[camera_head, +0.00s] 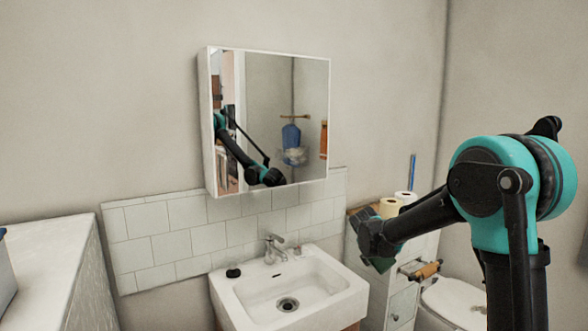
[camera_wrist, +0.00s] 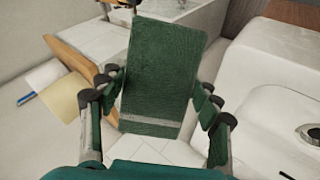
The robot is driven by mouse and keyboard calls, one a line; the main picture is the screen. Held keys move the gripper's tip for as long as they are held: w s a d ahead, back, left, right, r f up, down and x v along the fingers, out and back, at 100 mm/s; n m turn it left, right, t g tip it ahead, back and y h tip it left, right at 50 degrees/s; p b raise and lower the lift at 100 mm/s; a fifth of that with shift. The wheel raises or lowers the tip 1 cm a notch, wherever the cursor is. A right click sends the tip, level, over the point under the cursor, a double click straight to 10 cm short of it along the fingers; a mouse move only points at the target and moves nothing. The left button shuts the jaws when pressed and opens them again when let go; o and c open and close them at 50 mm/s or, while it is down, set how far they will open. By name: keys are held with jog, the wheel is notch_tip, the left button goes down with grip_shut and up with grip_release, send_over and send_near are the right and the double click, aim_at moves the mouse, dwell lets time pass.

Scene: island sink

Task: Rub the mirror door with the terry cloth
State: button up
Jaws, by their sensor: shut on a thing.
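The mirror door (camera_head: 268,100) is the front of a white wall cabinet above the sink. It looks closed, and my arm is reflected in it. My gripper (camera_head: 372,236) is right of the sink and below the mirror, well apart from it. In the wrist view my gripper (camera_wrist: 158,92) is shut on the dark green terry cloth (camera_wrist: 160,65), which lies flat between the fingers with a paler stripe near its lower end. In the head view only a small green part of the cloth (camera_head: 382,264) shows under the gripper.
The white sink (camera_head: 230,300) with its tap (camera_head: 272,248) stands below the mirror. A white cabinet (camera_head: 402,308) with paper rolls (camera_head: 390,207) on top is close behind my gripper. A toilet (camera_head: 455,302) is at lower right. The space before the mirror is clear.

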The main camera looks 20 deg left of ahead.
aim_at(308, 156)
jog(key=s+a+r+n+t+y, duration=0.2)
jog(key=s+a+r+n+y, duration=0.15)
jog(key=a+r, duration=0.65)
jog(key=s+a+r+n+t+y, duration=0.1)
jog(key=s+a+r+n+y, duration=0.3)
jog(key=a+r, duration=0.6)
jog(key=s+a+r+n+t+y, duration=0.2)
jog(key=s+a+r+y, duration=0.4)
jog(key=r, duration=0.8)
jog(key=shift+h, duration=0.55)
jog(key=shift+s+a+x, duration=0.15)
jog(key=shift+a+x, duration=0.05)
jog(key=shift+x, duration=0.9)
jog(key=shift+s+a+x, duration=0.1)
jog(key=shift+a+x, duration=0.05)
jog(key=shift+x, duration=0.95)
jog(key=shift+s+a+x, duration=0.15)
jog(key=shift+a+x, duration=0.05)
jog(key=shift+x, duration=0.9)
jog(key=shift+w+a+r, duration=0.15)
jog(key=shift+w+a, duration=0.45)
jog(key=shift+a, duration=0.05)
jog(key=shift+w+d, duration=1.3)
jog(key=shift+w, duration=0.2)
jog(key=shift+w+d, duration=1.3)
jog(key=shift+w, duration=0.25)
jog(key=shift+w+d, duration=1.35)
jog(key=shift+w, duration=0.15)
jog(key=shift+a, duration=0.1)
